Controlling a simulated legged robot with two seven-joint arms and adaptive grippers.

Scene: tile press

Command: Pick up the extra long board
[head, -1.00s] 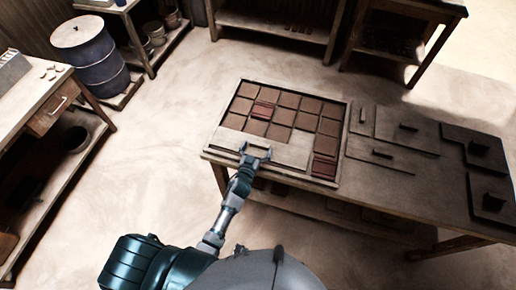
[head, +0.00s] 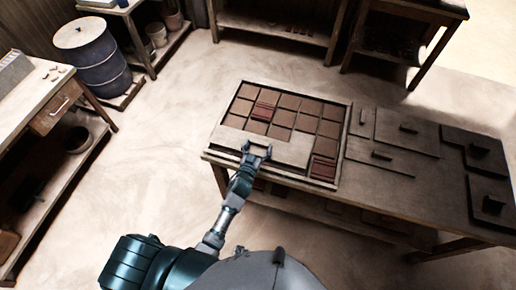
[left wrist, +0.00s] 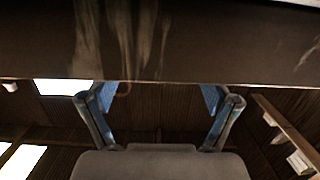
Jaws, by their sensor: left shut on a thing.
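A long pale board (head: 286,152) lies along the near side of the tile frame (head: 343,135), beside rows of brown tiles (head: 280,115). I take it to be the extra long board. My left gripper (head: 257,148) is over the middle of this board and shut on it, seemingly at its handle, which the fingers hide. In the left wrist view, a wide brown board-like surface (left wrist: 200,45) crosses the top, beyond the fingers (left wrist: 162,100). The board looks flat in the frame. My right gripper is not in view.
Several other handled boards lie on the table (head: 410,195) to the right, such as a dark stepped one (head: 480,150). Reddish tiles (head: 322,168) sit at the frame's near right corner. A blue barrel (head: 92,60) and a workbench (head: 45,95) stand left across open floor.

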